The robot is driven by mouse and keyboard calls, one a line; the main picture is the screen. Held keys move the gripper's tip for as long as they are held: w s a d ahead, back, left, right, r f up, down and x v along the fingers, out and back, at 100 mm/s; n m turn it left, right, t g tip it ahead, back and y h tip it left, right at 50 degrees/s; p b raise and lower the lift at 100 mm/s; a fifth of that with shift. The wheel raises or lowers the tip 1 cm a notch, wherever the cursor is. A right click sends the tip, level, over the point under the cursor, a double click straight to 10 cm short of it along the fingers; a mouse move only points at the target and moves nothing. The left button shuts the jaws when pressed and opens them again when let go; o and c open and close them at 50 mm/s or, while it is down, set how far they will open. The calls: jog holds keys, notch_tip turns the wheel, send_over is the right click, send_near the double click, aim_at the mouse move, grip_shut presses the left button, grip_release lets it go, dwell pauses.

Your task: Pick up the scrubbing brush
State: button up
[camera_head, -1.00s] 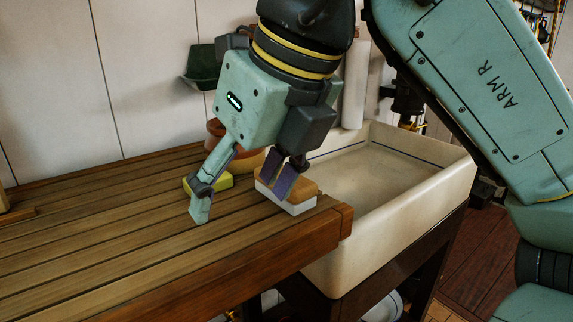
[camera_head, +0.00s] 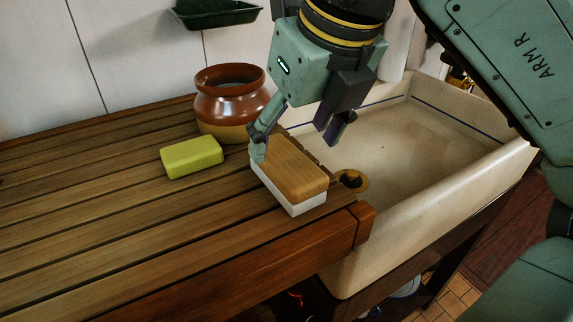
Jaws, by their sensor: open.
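The scrubbing brush (camera_head: 292,173) has a brown wooden back and a white lower part. It lies on the slatted wooden counter near its right end, beside the sink. My gripper (camera_head: 297,146) is open and above the far end of the brush. Its left finger overlaps the brush's far left edge in the picture; I cannot tell whether it touches. Its right finger hangs to the right, over the sink side. Nothing is between the fingers that I can see as held.
A yellow-green block, like a sponge or soap (camera_head: 192,158), lies left of the brush. A brown and tan pot (camera_head: 230,100) stands behind it. The pale sink (camera_head: 440,125) is on the right. A dark green tray (camera_head: 215,13) is on the wall. The counter's front left is clear.

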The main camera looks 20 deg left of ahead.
aim_at(287, 158)
jog(key=p+x, duration=0.1)
jog(key=x, duration=0.4)
jog(key=shift+p, duration=0.3)
jog(key=shift+a+f, duration=0.1)
jog(key=shift+f, duration=0.1)
jog(key=shift+f+b, duration=0.25)
jog(key=shift+b, duration=0.15)
jog(key=shift+c, duration=0.3)
jog(key=c, duration=1.4)
jog(key=shift+r, duration=0.1)
